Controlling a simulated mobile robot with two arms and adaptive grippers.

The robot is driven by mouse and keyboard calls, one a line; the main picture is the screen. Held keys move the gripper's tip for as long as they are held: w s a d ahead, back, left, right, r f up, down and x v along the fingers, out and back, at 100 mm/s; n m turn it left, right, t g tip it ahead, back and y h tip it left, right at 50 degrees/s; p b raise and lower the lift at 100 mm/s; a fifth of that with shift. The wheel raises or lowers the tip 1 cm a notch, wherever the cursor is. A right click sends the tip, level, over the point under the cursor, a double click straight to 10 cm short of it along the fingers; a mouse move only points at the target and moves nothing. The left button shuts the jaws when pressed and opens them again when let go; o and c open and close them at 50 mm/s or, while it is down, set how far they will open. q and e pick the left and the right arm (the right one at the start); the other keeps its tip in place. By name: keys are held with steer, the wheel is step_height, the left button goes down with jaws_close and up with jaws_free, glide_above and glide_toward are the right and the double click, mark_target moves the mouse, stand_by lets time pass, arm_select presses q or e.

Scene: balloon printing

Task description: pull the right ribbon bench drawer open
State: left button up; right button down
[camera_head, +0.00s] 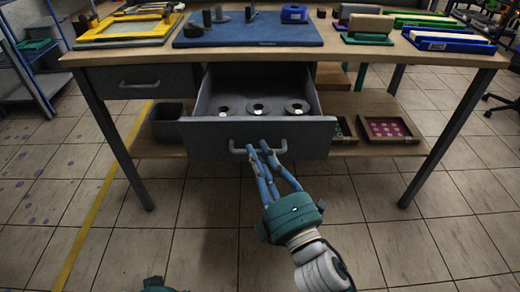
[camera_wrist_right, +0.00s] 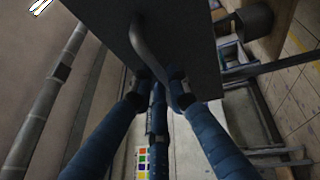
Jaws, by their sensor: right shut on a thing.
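The right ribbon bench drawer (camera_head: 205,140) is grey and stands pulled out from under the bench top (camera_head: 250,55). Several round spools with pale centres sit in a row inside it. Its curved handle (camera_head: 238,150) is on the front panel; it also shows in the right wrist view (camera_wrist_right: 145,42). My right gripper (camera_head: 260,150) has its blue fingers shut on the handle from the front. In the right wrist view the fingertips (camera_wrist_right: 160,80) meet around the handle's end. Of my left arm only a teal part at the bottom edge shows; its fingers are out of view.
A second grey drawer (camera_head: 138,82) on the left is closed. A dark bin (camera_head: 168,122) and a tray of pink items (camera_head: 388,129) sit on the lower shelf. A blue mat (camera_head: 250,30) lies on the bench top. The tiled floor in front is clear between the bench legs.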

steer(key=c, duration=1.7)
jaws_free()
steer(key=shift+o, duration=0.2)
steer(key=v, duration=1.2)
steer(key=shift+d+f, duration=0.1)
steer(key=shift+f, duration=0.05)
